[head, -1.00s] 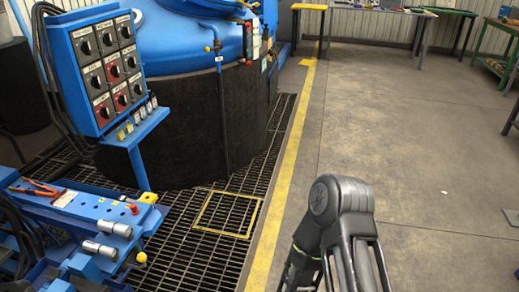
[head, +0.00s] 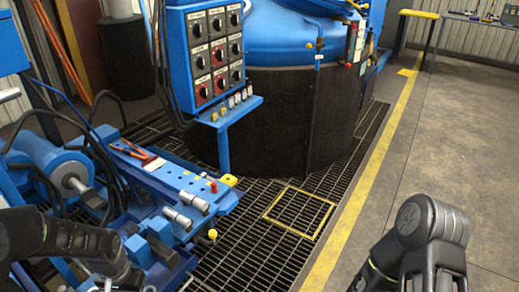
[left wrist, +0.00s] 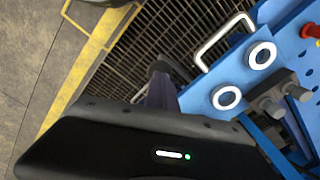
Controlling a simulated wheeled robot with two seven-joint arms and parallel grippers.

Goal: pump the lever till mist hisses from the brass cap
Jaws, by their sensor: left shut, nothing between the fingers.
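A short stalk with a yellow ball knob (head: 212,234) stands at the end of the blue bench machine in the head view; I cannot tell whether it is the lever. Small brass-coloured fittings (head: 223,110) sit below the control panel; none is clearly the brass cap, and no mist shows. My left arm comes in at the lower left. My left gripper (left wrist: 160,82) shows in the left wrist view, shut and empty, beside the blue plate with two white-ringed cylinders. My right arm is at the lower right, its fingers out of sight.
The blue bench machine (head: 170,180) carries red-handled pliers (head: 138,153) and hoses. A control panel (head: 210,55) with several black knobs stands before the dark furnace body (head: 275,120). Metal grating (head: 255,260) covers the floor, with a yellow-framed hatch (head: 300,212).

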